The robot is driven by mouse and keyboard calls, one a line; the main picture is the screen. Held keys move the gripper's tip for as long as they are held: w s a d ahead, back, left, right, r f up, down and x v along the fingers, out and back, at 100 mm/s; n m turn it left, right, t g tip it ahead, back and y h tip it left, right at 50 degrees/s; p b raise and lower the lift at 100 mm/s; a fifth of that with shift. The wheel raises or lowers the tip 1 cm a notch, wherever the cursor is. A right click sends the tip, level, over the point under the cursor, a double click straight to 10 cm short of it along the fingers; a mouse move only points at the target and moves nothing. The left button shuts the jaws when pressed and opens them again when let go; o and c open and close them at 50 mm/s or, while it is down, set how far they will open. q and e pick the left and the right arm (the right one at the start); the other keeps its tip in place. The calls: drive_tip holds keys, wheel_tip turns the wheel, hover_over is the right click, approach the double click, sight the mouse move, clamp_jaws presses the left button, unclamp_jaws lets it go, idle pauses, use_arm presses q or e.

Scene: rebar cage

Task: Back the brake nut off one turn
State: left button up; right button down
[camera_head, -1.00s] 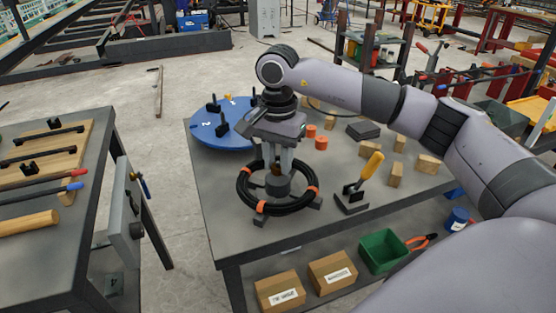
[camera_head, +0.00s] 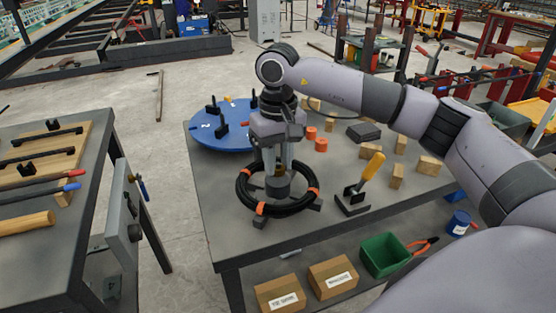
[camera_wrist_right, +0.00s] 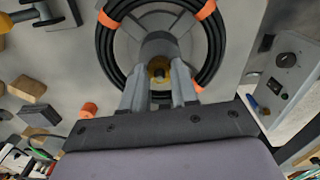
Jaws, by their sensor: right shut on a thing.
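A brass-coloured nut (camera_wrist_right: 158,68) shows in the right wrist view at the top of a grey hub (camera_wrist_right: 158,45), in the centre of a black coil. In the head view the coil (camera_head: 277,210), with orange ties, lies around the hub (camera_head: 278,187) on the table. My right gripper (camera_head: 272,168) points straight down over the hub, and its fingers (camera_wrist_right: 160,92) are shut around the nut. The fingers hide part of the nut. My left gripper is in neither view.
A blue disc (camera_head: 240,141) with black uprights sits behind the gripper. A yellow-handled clamp (camera_head: 354,195), wooden blocks (camera_head: 398,176) and orange cylinders (camera_head: 320,145) stand to the right. The grey table's (camera_head: 225,220) front left is clear.

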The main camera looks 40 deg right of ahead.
sight(278, 165)
drive_tip(key=n, duration=0.6)
drive_tip(key=shift+n, duration=0.4)
idle(0.3)
drive_tip(key=c, duration=0.9)
unclamp_jaws()
drive_tip(key=shift+o, duration=0.2)
drive_tip(key=shift+r, duration=3.65)
